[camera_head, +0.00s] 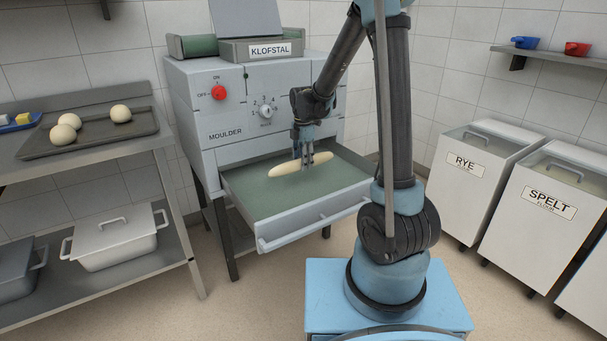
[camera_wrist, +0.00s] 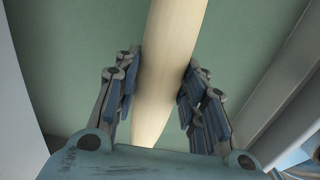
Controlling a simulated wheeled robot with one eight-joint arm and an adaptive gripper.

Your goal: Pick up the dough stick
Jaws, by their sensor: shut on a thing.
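The dough stick (camera_head: 286,169) is a long, pale, tapered roll on the green bed of the moulder's pulled-out tray (camera_head: 250,201). My gripper (camera_head: 304,160) points down over the stick's middle, with a finger on either side of it. In the wrist view the dough stick (camera_wrist: 168,60) runs lengthwise between the two blue-padded fingers of my gripper (camera_wrist: 161,90), which are shut on it. In the head view the stick still appears at the level of the green bed; I cannot tell whether it is lifted clear.
The grey moulder (camera_head: 236,125) stands behind the tray, with side walls and a front handle bar (camera_head: 310,222). At left, a bench holds a dark tray (camera_head: 88,138) with three dough balls. White RYE (camera_head: 462,190) and SPELT (camera_head: 545,215) bins stand at right.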

